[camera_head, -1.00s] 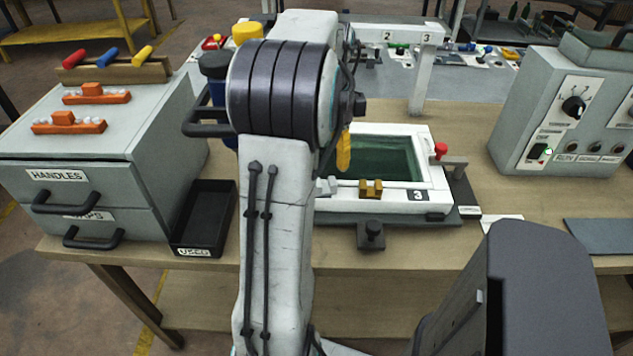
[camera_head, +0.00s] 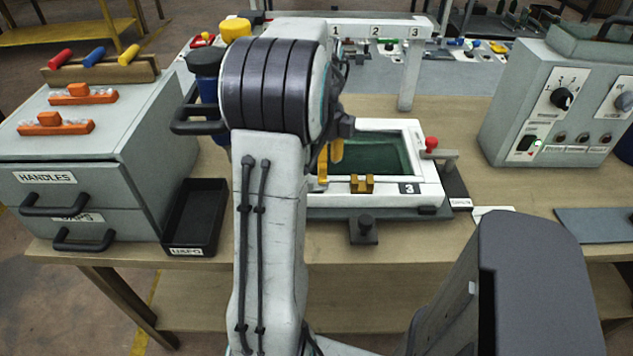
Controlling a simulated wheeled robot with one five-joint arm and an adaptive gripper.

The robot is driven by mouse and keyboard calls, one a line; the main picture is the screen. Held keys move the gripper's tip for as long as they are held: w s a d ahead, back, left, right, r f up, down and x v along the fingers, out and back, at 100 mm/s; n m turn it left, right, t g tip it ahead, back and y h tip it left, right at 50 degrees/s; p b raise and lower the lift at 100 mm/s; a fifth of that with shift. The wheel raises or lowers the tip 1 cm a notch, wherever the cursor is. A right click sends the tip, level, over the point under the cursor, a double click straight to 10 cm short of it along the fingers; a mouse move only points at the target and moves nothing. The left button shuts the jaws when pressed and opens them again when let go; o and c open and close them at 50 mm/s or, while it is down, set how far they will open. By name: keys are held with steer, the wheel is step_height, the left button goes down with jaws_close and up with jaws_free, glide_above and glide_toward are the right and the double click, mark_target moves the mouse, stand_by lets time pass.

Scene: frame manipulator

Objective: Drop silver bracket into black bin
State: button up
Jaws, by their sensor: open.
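The black bin (camera_head: 187,250), labelled USED, sits at the front left of the table and looks empty. The white frame numbered 3 (camera_head: 428,188) surrounds a green panel (camera_head: 372,157). A gold bracket (camera_head: 362,184) sits on its front edge. My gripper (camera_head: 329,162) has yellow fingers and is open over the frame's front left part, partly hidden by my arm. I cannot make out the silver bracket now; the front left edge of the frame is covered by a finger and my arm.
A grey drawer cabinet (camera_head: 90,150) stands left of the bin. A control box (camera_head: 555,105) stands at the right.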

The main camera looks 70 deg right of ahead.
steer(key=shift+s+f, duration=0.1)
steer(key=shift+f, duration=1.9)
steer(key=shift+c, duration=0.4)
jaws_close()
